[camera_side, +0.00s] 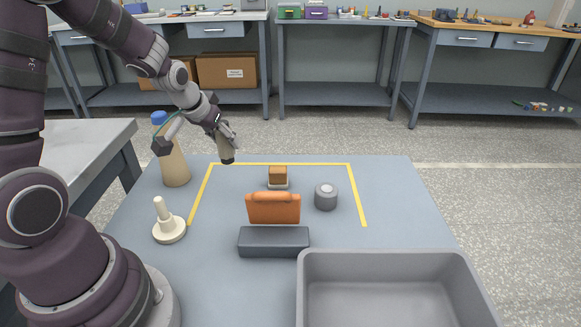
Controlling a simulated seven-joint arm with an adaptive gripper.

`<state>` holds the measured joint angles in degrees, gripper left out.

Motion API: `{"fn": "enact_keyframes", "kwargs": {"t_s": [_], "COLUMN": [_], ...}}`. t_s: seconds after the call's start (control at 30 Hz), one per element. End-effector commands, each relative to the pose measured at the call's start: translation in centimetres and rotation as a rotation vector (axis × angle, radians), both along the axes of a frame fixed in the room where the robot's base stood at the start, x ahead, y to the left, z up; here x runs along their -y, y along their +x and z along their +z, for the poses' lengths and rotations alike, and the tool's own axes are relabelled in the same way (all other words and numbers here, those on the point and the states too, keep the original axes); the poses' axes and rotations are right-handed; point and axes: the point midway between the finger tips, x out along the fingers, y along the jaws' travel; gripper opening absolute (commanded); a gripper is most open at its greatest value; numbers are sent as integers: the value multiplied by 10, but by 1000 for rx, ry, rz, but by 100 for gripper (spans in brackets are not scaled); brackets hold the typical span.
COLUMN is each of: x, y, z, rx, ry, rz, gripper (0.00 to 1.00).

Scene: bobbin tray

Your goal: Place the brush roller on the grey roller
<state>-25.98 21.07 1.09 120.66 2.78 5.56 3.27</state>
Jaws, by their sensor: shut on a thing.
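My gripper (224,135) is at the upper left of the work table and points down. It is shut on a small olive-tan cylinder with a dark lower end, which looks like the brush roller (226,153). My fingers hide its upper part. It appears held above the table near the yellow outline's back left corner. The grey roller (325,198) is a short upright grey cylinder with a lighter round top, inside the outline at the right. It is well apart from my gripper, and nothing rests on it.
An orange piece (273,209) stands behind a dark grey block (273,242). A brown block (278,174) sits on a pale base. A blue-capped bottle (175,160) and a cream spindle (168,226) stand left. A grey tray (385,256) fills the front right. The table's right side is clear.

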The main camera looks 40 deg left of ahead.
Motion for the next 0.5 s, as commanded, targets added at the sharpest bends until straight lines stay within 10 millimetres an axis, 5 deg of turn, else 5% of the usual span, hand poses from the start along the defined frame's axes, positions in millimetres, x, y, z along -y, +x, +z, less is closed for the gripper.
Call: {"fn": "enact_keyframes", "kwargs": {"t_s": [0.13,0.27,0.5], "x": [6,32,121], "y": [9,38,97], "z": [20,31,53], "rx": [3,3,1], "ry": [0,-3,-7], "rz": [-28,-139,-438], "gripper": [0,0,0]}}
